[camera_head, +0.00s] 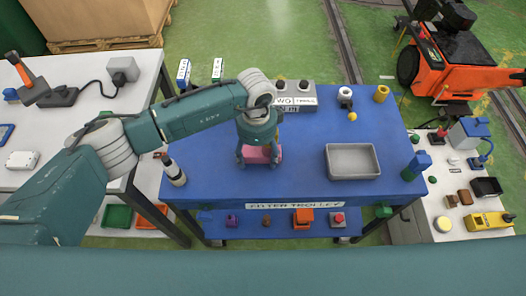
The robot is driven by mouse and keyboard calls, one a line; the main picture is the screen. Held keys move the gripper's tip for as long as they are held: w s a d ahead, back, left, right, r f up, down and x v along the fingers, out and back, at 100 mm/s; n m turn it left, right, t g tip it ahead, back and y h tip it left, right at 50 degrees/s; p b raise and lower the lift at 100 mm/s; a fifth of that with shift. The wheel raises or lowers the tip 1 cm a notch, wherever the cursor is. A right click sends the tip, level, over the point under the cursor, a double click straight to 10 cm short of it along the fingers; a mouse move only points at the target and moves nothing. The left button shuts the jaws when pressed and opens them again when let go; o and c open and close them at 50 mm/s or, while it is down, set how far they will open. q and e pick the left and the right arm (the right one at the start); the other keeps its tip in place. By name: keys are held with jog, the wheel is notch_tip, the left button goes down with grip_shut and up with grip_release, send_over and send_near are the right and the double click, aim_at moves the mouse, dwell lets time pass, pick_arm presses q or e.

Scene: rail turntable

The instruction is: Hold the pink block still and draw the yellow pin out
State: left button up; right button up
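The pink block (258,155) rests on the blue top of the trolley (300,170), left of its middle. My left gripper (259,158) points down over the block, with one finger at its left side and one at its right. The fingers stand wide apart, and I cannot tell whether they press on the block. The gripper hides the top of the block. I cannot make out a yellow pin in the block. My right gripper is not in view.
A grey tray (352,176) stands right of the block. A small yellow ball (352,117), a yellow cylinder (381,93) and a grey box (296,95) are at the back. The blue top between block and tray is clear.

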aim_at(251, 154)
pick_arm(q)
jog(key=shift+r, duration=0.2)
notch_tip(251, 154, up, 12)
jog(key=shift+f, duration=0.2)
dwell(0.3)
jog(key=shift+o, duration=0.2)
jog(key=f, duration=0.3)
jog(key=a+f, duration=0.1)
jog(key=f, duration=0.7)
jog(key=shift+a, duration=0.4)
